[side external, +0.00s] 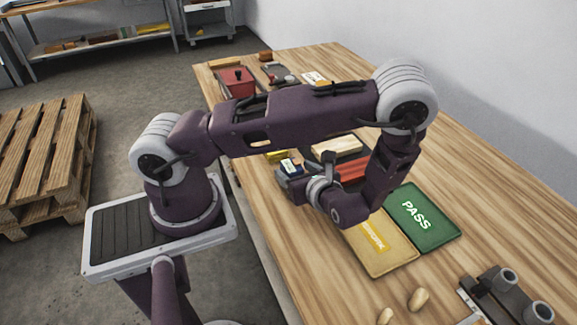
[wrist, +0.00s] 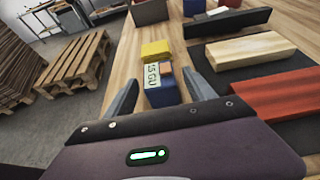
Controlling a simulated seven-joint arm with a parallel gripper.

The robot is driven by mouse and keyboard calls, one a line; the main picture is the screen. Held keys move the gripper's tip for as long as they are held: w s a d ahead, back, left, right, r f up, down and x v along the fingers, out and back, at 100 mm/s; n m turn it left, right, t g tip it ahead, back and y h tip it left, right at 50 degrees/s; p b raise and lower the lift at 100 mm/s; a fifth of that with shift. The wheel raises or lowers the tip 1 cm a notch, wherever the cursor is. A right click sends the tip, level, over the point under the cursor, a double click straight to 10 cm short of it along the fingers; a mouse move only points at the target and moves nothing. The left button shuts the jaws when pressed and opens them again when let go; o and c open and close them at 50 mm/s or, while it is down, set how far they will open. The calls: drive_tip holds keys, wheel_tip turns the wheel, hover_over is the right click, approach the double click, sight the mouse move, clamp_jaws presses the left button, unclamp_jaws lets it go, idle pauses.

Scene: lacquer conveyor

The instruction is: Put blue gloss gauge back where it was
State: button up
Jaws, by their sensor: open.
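The blue gloss gauge (wrist: 161,96) stands between the spread fingers of my gripper (wrist: 160,78) in the wrist view. It is a small blue block with a white label reading "15 GU" and a small orange-brown patch at its top. I cannot tell whether either finger touches it. In the side view, its top and label (side external: 290,166) show beside my gripper (side external: 284,178), low over the table, and the rest is hidden. My gripper is open.
A yellow block (wrist: 156,50) lies just beyond the gauge. A tan tray (side external: 398,263) and a green PASS tray (side external: 445,236) lie nearer. A red box (side external: 238,86) stands farther back.

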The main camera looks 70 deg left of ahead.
sight(297, 172)
drive_tip(key=v, duration=0.6)
drive_tip(key=shift+d+r, duration=0.15)
drive_tip(key=shift+d, duration=0.05)
drive_tip(key=s+d+r+n+t+h, duration=0.2)
drive_tip(key=s+d+r+n+h, duration=0.1)
drive_tip(key=r+n, duration=0.3)
drive_tip(key=s+d+r+n+t+h, duration=0.1)
drive_tip(key=s+d+r+n+h, duration=0.2)
drive_tip(key=r+n+h, duration=0.3)
drive_tip(key=s+d+r+n+t+h, duration=0.2)
drive_tip(key=s+d+r+n+h, duration=0.1)
drive_tip(key=r, duration=0.9)
drive_tip(key=s+n+h, duration=0.1)
drive_tip(key=s+n, duration=0.1)
drive_tip(key=n, duration=0.1)
drive_tip(key=shift+s+r+t, duration=0.2)
drive_tip(key=shift+s+t, duration=0.1)
drive_tip(key=shift+s, duration=0.05)
